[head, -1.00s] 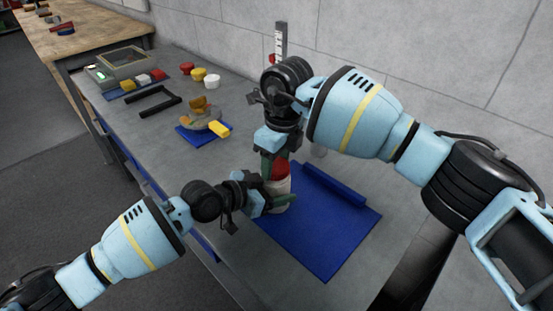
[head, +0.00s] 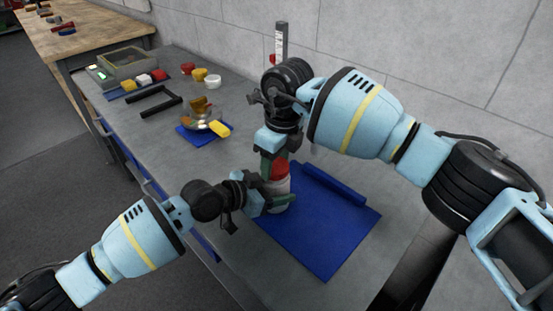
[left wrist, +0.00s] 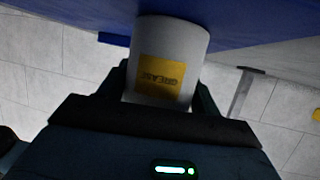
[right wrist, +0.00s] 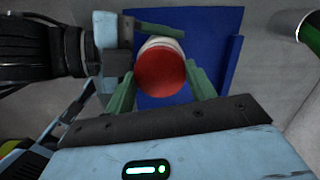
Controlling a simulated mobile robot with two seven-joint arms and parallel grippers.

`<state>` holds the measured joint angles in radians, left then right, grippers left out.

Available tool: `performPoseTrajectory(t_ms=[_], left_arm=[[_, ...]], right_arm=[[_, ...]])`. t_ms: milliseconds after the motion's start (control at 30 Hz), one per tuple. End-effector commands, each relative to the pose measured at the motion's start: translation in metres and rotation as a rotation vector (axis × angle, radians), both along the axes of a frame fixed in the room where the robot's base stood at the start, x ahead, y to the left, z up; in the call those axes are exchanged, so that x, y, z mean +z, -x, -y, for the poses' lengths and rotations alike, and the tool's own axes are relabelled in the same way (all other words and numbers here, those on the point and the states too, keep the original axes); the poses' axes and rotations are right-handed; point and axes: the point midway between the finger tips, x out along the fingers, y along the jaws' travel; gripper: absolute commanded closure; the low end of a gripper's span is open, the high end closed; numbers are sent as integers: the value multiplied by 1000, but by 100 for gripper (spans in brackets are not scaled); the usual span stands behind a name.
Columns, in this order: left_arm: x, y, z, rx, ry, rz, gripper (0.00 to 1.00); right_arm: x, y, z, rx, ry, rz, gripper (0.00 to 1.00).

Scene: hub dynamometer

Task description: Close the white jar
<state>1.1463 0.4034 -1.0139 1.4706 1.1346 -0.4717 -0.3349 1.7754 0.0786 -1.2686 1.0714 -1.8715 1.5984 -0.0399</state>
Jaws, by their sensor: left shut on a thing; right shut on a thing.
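The white jar (head: 278,187) stands upright at the left edge of a blue mat (head: 320,235). In the left wrist view it (left wrist: 190,40) carries a yellow GREASE label. My left gripper (head: 273,203) is shut on the jar's body from the side, low down. A red lid (head: 273,168) is on top of the jar; it also shows in the right wrist view (right wrist: 161,72). My right gripper (right wrist: 163,88) points down from above and is shut on the lid, one finger each side. Whether the lid is fully seated cannot be told.
Behind are a glass dish (head: 203,119), a yellow block (head: 220,129), a black handle-shaped bar (head: 154,101), several small coloured caps and a grey scale (head: 122,66).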

Motion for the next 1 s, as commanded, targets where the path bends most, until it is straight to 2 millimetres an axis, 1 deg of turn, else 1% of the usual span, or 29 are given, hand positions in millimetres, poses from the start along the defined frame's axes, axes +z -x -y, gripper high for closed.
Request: performPoseTrajectory(t_ms=[33,433,1000], left_arm=[[5,1,5,-10,8,10,77],[5,2,6,-12,8,11,77],[6,2,7,-12,10,11,77]], right_arm=[[-14,2,0,-1,9,-12,66],[-8,1,0,0,17,-18,66],[-6,1,-1,2,13,-17,66]])
